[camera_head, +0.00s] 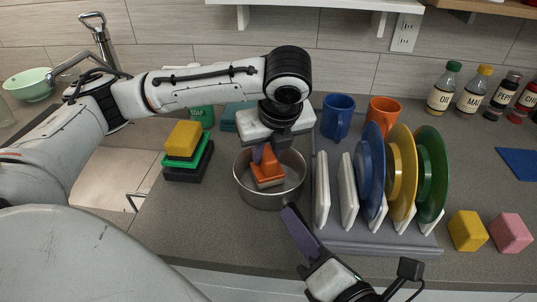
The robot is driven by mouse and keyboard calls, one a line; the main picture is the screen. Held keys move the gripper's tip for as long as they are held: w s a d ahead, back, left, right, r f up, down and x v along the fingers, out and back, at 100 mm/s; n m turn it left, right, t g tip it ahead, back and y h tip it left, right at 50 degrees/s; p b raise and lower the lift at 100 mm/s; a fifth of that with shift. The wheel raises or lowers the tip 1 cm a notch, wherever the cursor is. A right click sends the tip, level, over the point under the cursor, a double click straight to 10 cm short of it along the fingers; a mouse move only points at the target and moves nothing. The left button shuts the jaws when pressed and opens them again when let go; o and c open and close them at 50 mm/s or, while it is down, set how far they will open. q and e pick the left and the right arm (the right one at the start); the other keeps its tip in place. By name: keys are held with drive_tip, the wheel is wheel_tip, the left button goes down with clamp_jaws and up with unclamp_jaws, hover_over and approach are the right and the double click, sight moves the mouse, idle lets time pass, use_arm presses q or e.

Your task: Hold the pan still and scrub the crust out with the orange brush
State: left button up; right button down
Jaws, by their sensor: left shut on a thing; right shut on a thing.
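The steel pan (243,190) sits on the grey counter near the middle of the head view. My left gripper (268,158) comes down over it and is shut on the orange brush (268,171). The brush is upright inside the pan, its pale bristle end low toward the pan floor. My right gripper (298,228) reaches up from the bottom edge and is shut on the pan's handle at the pan's front right; a dark purple length covers this spot, so handle and finger are hard to separate. The brush and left gripper hide part of the pan floor; I cannot make out the crust.
A dish rack (375,242) with blue, yellow and green plates stands close right of the pan. Stacked sponges (183,140) are to the left. A blue mug (337,117) and an orange mug (384,112) stand behind the rack. Yellow and pink blocks lie at right.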

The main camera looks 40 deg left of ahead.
use_arm(q)
drive_tip(key=shift+r, duration=4.5)
use_arm(e)
drive_tip(key=c, duration=1.5)
unclamp_jaws()
drive_tip(key=shift+f, duration=0.1)
drive_tip(key=shift+d, duration=0.1)
